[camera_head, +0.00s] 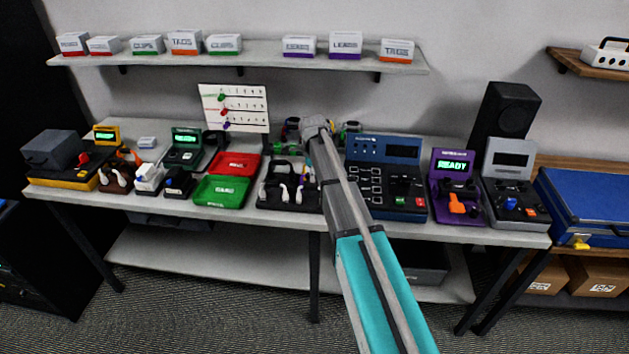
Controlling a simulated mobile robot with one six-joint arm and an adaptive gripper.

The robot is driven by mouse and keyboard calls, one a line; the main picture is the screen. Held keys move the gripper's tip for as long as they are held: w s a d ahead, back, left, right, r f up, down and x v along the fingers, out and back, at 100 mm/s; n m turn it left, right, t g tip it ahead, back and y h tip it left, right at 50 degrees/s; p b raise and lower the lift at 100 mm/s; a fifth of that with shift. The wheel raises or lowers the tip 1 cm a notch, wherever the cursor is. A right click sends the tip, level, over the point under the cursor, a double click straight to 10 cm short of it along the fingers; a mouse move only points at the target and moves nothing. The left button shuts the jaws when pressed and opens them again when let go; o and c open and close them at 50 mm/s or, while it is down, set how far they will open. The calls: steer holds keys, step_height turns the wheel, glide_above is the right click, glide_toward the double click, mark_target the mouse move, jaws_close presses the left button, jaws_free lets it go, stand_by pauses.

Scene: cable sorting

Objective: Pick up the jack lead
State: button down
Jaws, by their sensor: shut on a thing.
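My arm reaches in from the lower right over the middle of the bench. My gripper (316,127) is at its far end, above the back of the bench, seen small and from behind. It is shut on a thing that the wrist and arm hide. I cannot make out the jack lead for certain. A black tray (262,197) with white leads (284,193) lies left of my arm, its right side partly covered.
A red tray (237,164) and a green tray (221,191) lie left of the black tray. A blue console (387,178), a purple device (456,187) and a grey device (511,187) stand right of my arm. A shelf (262,61) with labelled boxes hangs above.

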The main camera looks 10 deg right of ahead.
steer(key=shift+r, duration=0.15)
step_height(320, 180, up, 10)
steer(key=p, duration=1)
stand_by(0.7)
step_height(320, 180, up, 3)
steer(key=p, duration=0.3)
stand_by(0.4)
stand_by(0.3)
steer(key=shift+w, duration=0.1)
stand_by(0.3)
